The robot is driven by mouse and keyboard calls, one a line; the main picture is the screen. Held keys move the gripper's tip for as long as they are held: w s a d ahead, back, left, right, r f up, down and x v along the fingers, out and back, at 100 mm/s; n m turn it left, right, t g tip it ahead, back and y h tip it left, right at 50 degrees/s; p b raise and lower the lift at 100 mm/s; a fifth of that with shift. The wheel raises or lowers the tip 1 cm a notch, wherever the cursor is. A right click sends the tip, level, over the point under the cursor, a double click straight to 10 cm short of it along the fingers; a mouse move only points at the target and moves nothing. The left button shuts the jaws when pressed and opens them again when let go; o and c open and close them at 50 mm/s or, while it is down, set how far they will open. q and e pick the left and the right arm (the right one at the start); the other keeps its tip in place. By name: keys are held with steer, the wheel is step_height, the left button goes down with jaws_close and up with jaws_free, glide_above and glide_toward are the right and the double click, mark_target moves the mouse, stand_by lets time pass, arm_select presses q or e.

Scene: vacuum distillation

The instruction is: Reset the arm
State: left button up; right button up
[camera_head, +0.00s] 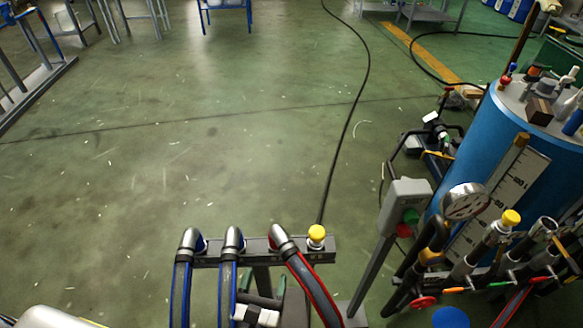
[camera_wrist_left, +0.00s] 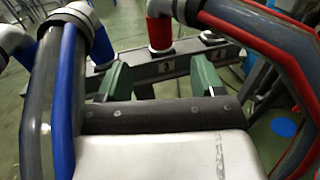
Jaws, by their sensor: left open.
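My left gripper (camera_head: 264,289) is at the bottom middle of the head view, below a dark pipe rail (camera_head: 262,249) and between a blue-striped hose (camera_head: 227,285) and a red-striped hose (camera_head: 314,287). In the left wrist view its two green fingers stand apart, and the gripper (camera_wrist_left: 160,82) is open with nothing visible between them. The rail (camera_wrist_left: 186,62) lies just beyond the fingertips. A blue-striped hose (camera_wrist_left: 66,95) passes on the left and the red-striped hose (camera_wrist_left: 285,60) on the right. I cannot tell whether the gripper touches them. My right gripper does not show.
A blue tank (camera_head: 462,127) with a gauge (camera_head: 465,201), valves and pipes stands at the right. A grey control box (camera_head: 406,198) is on a post beside it. A yellow-capped knob (camera_head: 316,234) sits on the rail. The green floor (camera_head: 200,130) is largely clear, crossed by a black cable (camera_head: 364,80).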

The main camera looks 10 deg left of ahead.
arm_select(q)
steer(key=s+a+f+n+g+y+p, duration=0.1)
steer(key=s+a+f+n+g+p, duration=0.1)
steer(key=s+a+f+n+g, duration=0.65)
steer(key=w+d+f+n+g+p, duration=0.1)
steer(key=f+n+p, duration=0.3)
steer(key=f, duration=0.9)
steer(key=s+a+f+n+g+p, duration=0.1)
steer(key=s+f+n+g, duration=0.2)
steer(key=s+n, duration=0.6)
steer(key=s+a+f+n+g+h+p, duration=0.1)
steer(key=s+f+n+g, duration=0.3)
steer(key=s+n, duration=0.6)
step_height(320, 180, down, 2)
steer(key=shift+s+a+f+n+h+p, duration=0.3)
steer(key=shift+a+n+p, duration=0.3)
steer(key=shift+n, duration=0.25)
steer(key=shift+w+g, duration=0.1)
steer(key=shift+g, duration=0.15)
